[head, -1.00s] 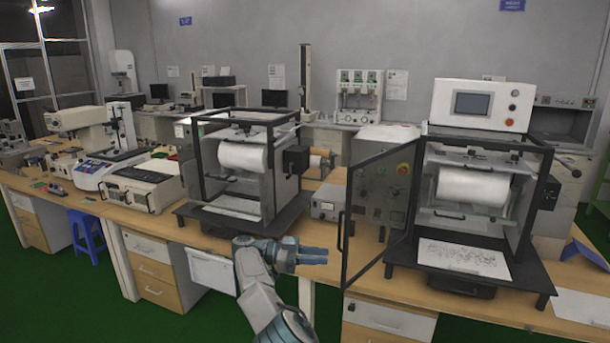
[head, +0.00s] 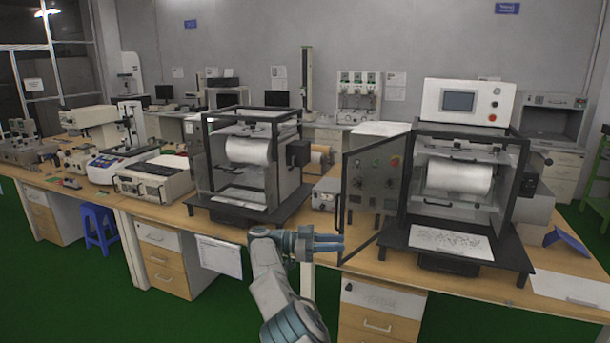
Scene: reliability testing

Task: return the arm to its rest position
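My arm reaches up from the bottom of the head view, in front of the long wooden bench (head: 405,268). My gripper (head: 341,243) points to the right, near the bench's front edge and the lower corner of the open glass door (head: 362,205). Whether it touches anything there cannot be told. Its two blue-grey fingers lie close together, and I see nothing held between them. Any small gap between them is too fine to judge.
The open door belongs to the right-hand test machine (head: 510,200) and sticks out toward the front. Another framed machine (head: 205,165) stands left of it. Drawer units (head: 365,312) and a blue stool (head: 100,228) are below. Green floor (head: 210,310) lies clear in front.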

